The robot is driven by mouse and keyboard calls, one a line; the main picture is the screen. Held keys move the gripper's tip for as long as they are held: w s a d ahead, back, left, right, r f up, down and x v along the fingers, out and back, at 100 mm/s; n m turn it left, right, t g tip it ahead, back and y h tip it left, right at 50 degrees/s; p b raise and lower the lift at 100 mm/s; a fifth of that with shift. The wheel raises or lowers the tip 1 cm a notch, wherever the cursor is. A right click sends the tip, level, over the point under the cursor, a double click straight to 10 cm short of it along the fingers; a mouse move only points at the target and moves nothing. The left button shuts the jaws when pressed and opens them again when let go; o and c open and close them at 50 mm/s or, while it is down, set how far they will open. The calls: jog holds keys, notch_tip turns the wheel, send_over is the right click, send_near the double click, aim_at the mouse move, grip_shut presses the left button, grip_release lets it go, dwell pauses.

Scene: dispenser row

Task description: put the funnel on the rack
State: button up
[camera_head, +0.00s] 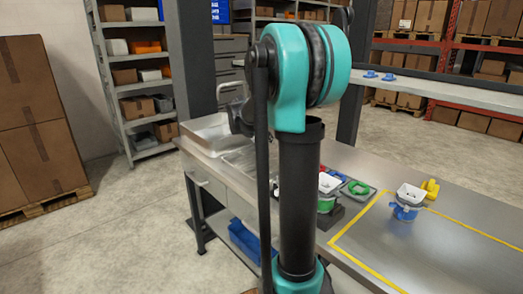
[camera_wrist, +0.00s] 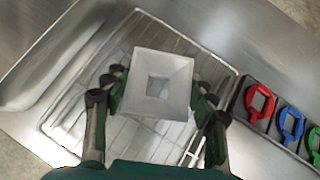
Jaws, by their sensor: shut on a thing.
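The white square funnel (camera_wrist: 157,65) is between my gripper's fingers in the wrist view. Its wide mouth faces the camera, with a square hole in the middle. My gripper (camera_wrist: 160,98) is shut on it, one finger on each side. Below is the wire rack (camera_wrist: 88,135), a grid of thin bars. I cannot tell how far the funnel is above the rack, or whether they touch. In the head view, part of the rack (camera_head: 240,157) shows on the bench left of my arm; the funnel is not clearly visible there.
A metal basin (camera_wrist: 50,60) adjoins the rack. Red (camera_wrist: 259,104), blue (camera_wrist: 291,127) and green (camera_wrist: 314,146) looped pieces sit in a dark holder to its right. Another white hopper on a blue base (camera_head: 408,197) and a yellow piece (camera_head: 430,188) stand near the yellow-lined bench area.

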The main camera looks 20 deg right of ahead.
jog(key=shift+f, duration=2.55)
jog(key=shift+f, duration=0.1)
jog(key=o, duration=1)
jog(key=v, duration=1.2)
